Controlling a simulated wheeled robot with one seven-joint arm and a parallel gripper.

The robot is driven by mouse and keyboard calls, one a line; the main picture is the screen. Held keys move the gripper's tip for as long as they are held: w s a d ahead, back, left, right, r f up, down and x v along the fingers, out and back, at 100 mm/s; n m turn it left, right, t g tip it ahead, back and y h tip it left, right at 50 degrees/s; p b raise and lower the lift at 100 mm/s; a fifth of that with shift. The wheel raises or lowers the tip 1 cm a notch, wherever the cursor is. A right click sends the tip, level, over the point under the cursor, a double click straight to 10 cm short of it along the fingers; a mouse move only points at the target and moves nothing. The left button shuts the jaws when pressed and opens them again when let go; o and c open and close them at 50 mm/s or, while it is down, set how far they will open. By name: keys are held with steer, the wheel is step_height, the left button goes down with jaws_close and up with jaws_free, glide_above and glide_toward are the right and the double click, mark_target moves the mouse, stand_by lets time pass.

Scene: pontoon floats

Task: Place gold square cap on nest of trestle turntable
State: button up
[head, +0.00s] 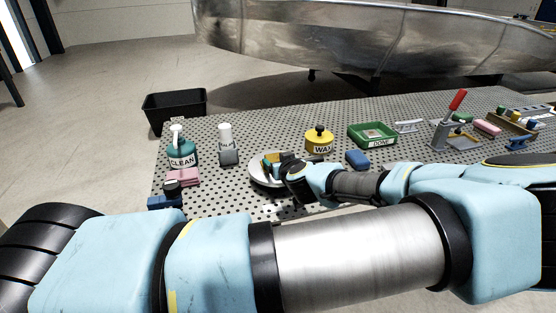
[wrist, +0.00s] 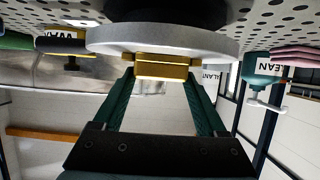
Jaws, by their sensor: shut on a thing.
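The gold square cap (wrist: 165,66) sits between the dark green fingertips of my gripper (wrist: 164,78), which is shut on it. The trestle turntable shows as a pale round disc (wrist: 110,38) right by the cap in the wrist view, which sees the bench upside down. In the head view the turntable (head: 256,180) stands near the bench's front edge, with my gripper (head: 274,163) over its disc. The nest is not clearly visible. I cannot tell whether the cap touches the disc.
On the perforated bench, a CLEAN bottle (head: 182,153), a white-topped bottle (head: 226,145) and a pink block (head: 183,178) stand left. A yellow WAX tin (head: 319,142), a blue block (head: 357,159) and a green DONE tray (head: 372,135) stand right. A black bin (head: 175,105) is behind.

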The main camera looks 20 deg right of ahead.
steer(key=shift+f, duration=0.2)
steer(key=shift+f+b, duration=0.25)
steer(key=shift+b, duration=0.15)
steer(key=o, duration=1.5)
steer(key=shift+a, duration=0.1)
steer(key=shift+f, duration=0.1)
steer(key=shift+s+a, duration=0.1)
